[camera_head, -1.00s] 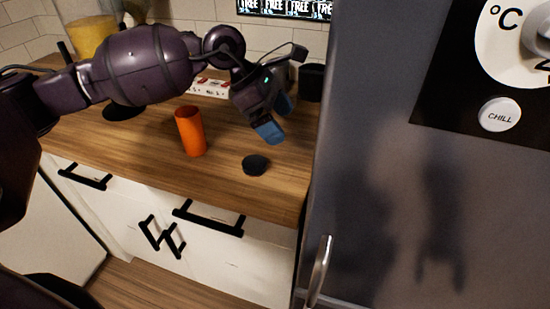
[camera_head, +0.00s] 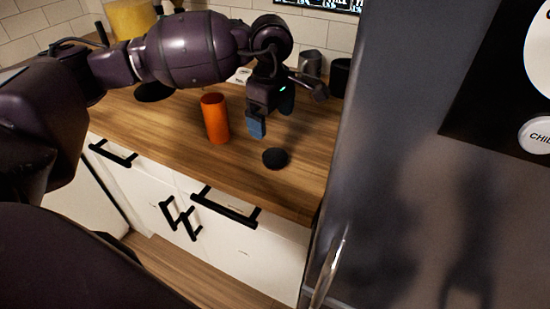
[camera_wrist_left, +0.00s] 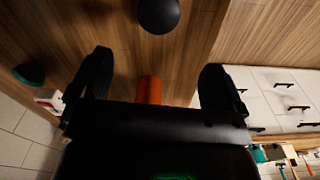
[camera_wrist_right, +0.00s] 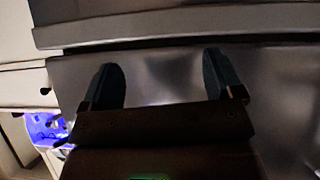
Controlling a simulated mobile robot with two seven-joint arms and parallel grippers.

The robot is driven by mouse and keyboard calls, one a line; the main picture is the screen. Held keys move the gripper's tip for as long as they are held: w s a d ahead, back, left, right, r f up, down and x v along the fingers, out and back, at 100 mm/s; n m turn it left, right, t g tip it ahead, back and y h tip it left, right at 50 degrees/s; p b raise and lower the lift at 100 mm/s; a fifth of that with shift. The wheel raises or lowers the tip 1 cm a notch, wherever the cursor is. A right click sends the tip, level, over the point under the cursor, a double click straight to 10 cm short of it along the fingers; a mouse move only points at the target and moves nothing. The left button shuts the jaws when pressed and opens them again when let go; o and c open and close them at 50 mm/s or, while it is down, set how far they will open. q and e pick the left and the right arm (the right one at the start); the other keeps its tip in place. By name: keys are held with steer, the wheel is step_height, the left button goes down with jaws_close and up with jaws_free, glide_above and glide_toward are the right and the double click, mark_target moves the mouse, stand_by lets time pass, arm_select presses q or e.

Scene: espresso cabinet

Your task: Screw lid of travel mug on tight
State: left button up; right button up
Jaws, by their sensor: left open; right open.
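The orange travel mug body (camera_head: 215,119) stands upright on the wooden counter. Its black lid (camera_head: 275,158) lies on the counter to the mug's right, nearer the front edge. My left gripper (camera_head: 271,117) is open and empty, above the counter behind the lid and to the right of the mug. In the left wrist view the lid (camera_wrist_left: 158,14) shows at the top, beyond the open fingers, and part of the orange mug (camera_wrist_left: 149,90) shows between them. My right gripper (camera_wrist_right: 165,80) is open and empty in front of a grey metal surface; it is not in the head view.
The grey fridge (camera_head: 400,190) with a door handle (camera_head: 328,270) borders the counter on the right. Dark cups (camera_head: 340,76) stand at the counter's back right. White drawers with black handles (camera_head: 224,206) lie below the counter's front edge. The counter around the lid is clear.

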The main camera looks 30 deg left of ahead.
arm_select(q)
glide_above(274, 155)
steer(key=shift+a+f, duration=0.15)
steer(key=shift+f, duration=2.65)
steer(key=shift+s, duration=0.1)
steer(key=shift+f, duration=2.6)
steer(key=c, duration=1)
step_height(274, 155, up, 20)
steer(key=shift+p, duration=0.3)
